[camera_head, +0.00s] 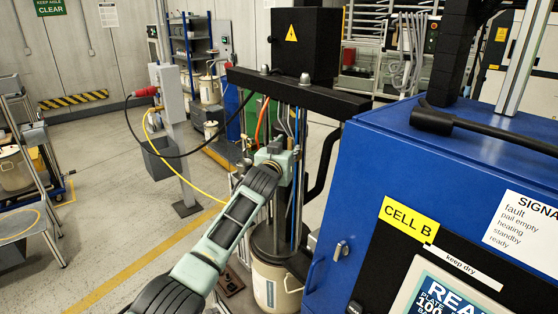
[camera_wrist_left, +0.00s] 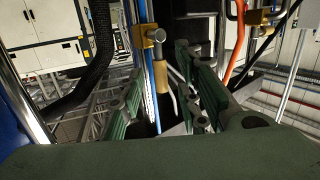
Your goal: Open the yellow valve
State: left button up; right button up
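In the left wrist view a yellow valve handle (camera_wrist_left: 162,78) hangs down from a brass valve body (camera_wrist_left: 152,38) on a blue hose or pipe. My left gripper (camera_wrist_left: 163,105) is open, with one green finger on each side of the handle and a gap to each. I cannot tell how deep the handle lies between the fingertips. In the head view my left arm reaches up to the drum pump's hoses, and its wrist hides the fingers and the yellow handle. My right gripper is in neither view.
The pump's black crossbeam (camera_head: 300,92) spans above my wrist, over a white pail (camera_head: 275,285). A blue cabinet (camera_head: 365,160) stands close on the right. In the left wrist view another brass valve (camera_wrist_left: 258,17) sits near an orange hose (camera_wrist_left: 238,45).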

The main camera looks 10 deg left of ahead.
pick_arm(q)
jog(key=f+v, duration=0.1)
jog(key=v, duration=0.7)
jog(key=shift+r, duration=0.5)
jog(key=shift+s+a+f, duration=0.1)
